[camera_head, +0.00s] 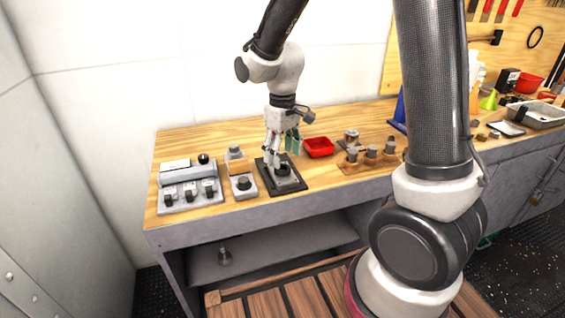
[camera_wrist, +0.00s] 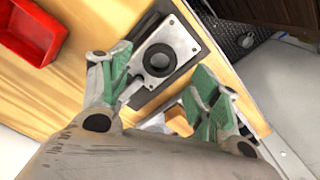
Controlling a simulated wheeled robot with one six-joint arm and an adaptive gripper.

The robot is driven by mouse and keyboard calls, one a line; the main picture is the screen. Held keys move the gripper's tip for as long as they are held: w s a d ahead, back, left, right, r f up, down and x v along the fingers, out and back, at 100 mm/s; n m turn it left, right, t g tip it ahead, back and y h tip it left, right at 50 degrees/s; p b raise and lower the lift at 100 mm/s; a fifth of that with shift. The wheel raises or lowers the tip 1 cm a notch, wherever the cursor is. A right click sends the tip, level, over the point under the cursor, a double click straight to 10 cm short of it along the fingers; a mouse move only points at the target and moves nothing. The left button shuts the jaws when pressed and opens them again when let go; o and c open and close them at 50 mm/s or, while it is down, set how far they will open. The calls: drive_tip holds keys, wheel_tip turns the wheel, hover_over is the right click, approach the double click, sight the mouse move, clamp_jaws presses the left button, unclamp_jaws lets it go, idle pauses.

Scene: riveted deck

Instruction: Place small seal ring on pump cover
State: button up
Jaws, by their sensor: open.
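The pump cover (camera_wrist: 180,37) is a light grey square plate on a dark base, and it lies on the wooden bench top. In the head view the pump cover (camera_head: 286,184) sits near the front edge, below my gripper. A small black seal ring (camera_wrist: 148,61) lies flat around the grey centre of the cover, seemingly resting on it. My gripper (camera_wrist: 160,80) is open, with green-padded fingers spread apart and nothing visible between them. In the head view my gripper (camera_head: 283,150) points down just above the cover. Exact height and contact are hard to tell.
A red tray (camera_head: 319,147) stands just behind and right of the cover. A wooden holder with metal parts (camera_head: 371,152) is further right. A grey device with a dark knob (camera_head: 242,185) and a switch box (camera_head: 188,187) stand on the left.

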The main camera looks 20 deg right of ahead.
sight(283, 168)
wheel_tip(283, 168, up, 8)
drive_tip(key=s+d+r+m+t, duration=0.2)
drive_tip(key=s+d+r+m, duration=0.1)
drive_tip(key=s+d, duration=0.4)
drive_tip(key=s+d+r+m+t, duration=0.2)
drive_tip(key=s+d+r, duration=0.4)
drive_tip(key=s, duration=0.7)
drive_tip(key=shift+d+m, duration=0.4)
drive_tip(key=shift+d, duration=0.55)
